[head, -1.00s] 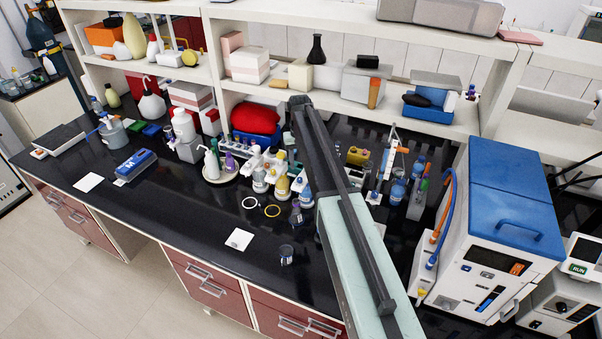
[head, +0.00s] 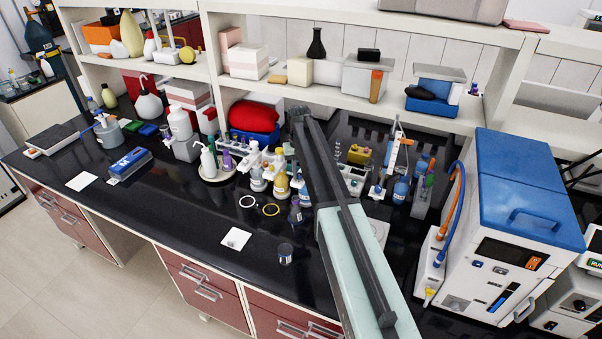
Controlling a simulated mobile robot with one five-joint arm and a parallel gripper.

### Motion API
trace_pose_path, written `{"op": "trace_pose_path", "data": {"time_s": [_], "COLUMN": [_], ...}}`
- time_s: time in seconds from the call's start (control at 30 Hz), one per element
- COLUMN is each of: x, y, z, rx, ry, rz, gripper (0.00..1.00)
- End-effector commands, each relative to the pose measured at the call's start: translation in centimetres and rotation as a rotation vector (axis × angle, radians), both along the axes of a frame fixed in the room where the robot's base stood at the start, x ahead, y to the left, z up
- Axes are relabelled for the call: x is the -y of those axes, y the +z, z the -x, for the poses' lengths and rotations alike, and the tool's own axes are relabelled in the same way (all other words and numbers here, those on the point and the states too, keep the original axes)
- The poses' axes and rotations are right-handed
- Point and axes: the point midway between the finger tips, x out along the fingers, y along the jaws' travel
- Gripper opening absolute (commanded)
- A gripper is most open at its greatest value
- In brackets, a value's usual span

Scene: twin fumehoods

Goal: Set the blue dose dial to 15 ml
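A group of small dispenser-like bottles with white tops stands on the black bench, left of my arm. One has a yellow body (head: 281,187), and one beside my arm shows blue (head: 304,196). Another blue bottle (head: 401,190) stands right of my arm. I cannot make out which carries the blue dose dial, and no scale or setting is readable. My arm rises from the bottom of the head view across the bench. Its gripper cannot be made out, so its distance from the dial does not show.
A white machine with a blue lid (head: 520,180) stands at the right. A small dark-topped cup (head: 285,253) and a white card (head: 236,238) lie near the bench's front. Shelves (head: 350,105) run along the back. The front left of the bench is mostly clear.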

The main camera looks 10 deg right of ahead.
Motion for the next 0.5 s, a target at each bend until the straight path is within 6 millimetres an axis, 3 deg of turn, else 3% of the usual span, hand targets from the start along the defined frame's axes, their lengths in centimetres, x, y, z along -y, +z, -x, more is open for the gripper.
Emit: {"op": "trace_pose_path", "data": {"time_s": [0.07, 0.5], "x": [0.75, -0.09], "y": [0.00, -0.01], "z": [0.00, 0.00], "rx": [0.000, 0.000], "ry": [-0.001, -0.139], "rz": [0.000, 0.003], "gripper": [0.00, 0.00]}}
